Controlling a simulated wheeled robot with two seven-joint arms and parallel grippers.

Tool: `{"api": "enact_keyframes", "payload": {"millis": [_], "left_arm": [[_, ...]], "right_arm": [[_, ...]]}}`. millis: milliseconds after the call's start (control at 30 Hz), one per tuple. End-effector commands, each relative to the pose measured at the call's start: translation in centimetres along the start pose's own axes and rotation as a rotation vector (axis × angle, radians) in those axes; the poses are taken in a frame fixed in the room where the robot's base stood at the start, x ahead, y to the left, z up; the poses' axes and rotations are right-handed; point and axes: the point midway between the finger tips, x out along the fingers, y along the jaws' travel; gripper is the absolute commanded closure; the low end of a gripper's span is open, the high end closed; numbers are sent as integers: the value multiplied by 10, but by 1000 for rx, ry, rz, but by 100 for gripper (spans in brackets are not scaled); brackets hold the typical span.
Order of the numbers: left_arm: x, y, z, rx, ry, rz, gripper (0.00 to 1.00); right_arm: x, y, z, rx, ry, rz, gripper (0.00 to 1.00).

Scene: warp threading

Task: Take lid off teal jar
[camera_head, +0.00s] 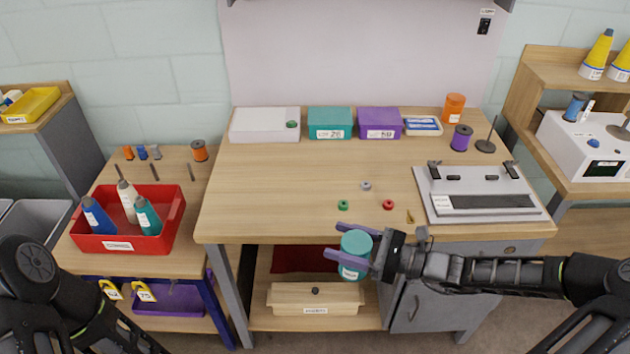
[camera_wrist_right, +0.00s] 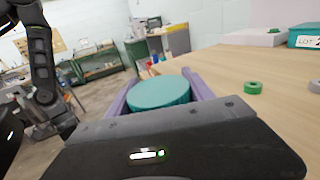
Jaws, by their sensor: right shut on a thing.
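The teal jar (camera_head: 352,271) with a white label is held upright just off the front edge of the main table. Its round teal lid (camera_head: 357,242) sits on top. My right gripper (camera_head: 342,241) is shut on the jar, with one purple finger on each side near the top. In the right wrist view the lid (camera_wrist_right: 160,92) shows between the two fingers. My left arm shows at the lower left of the head view, but its gripper is out of sight.
The main table (camera_head: 290,190) has a clear left and middle area. Small rings, including a green ring (camera_head: 343,204), lie near its front. A grey tray (camera_head: 480,194) is at right. Boxes line the back. A red bin (camera_head: 175,205) with bottles stands on the left table.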

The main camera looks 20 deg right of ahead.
Motion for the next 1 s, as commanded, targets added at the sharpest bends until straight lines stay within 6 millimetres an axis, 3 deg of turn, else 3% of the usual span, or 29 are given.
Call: {"api": "enact_keyframes", "payload": {"millis": [267, 700, 1000], "left_arm": [[0, 0, 0, 0, 0, 0, 18], [0, 0, 0, 0, 0, 0, 18], [0, 0, 0, 0, 0, 0, 18]], "right_arm": [[23, 12, -2, -3, -2, 110, 100], [106, 56, -14, -3, -3, 528, 100], [136, 72, -19, -1, -2, 689, 100]]}}
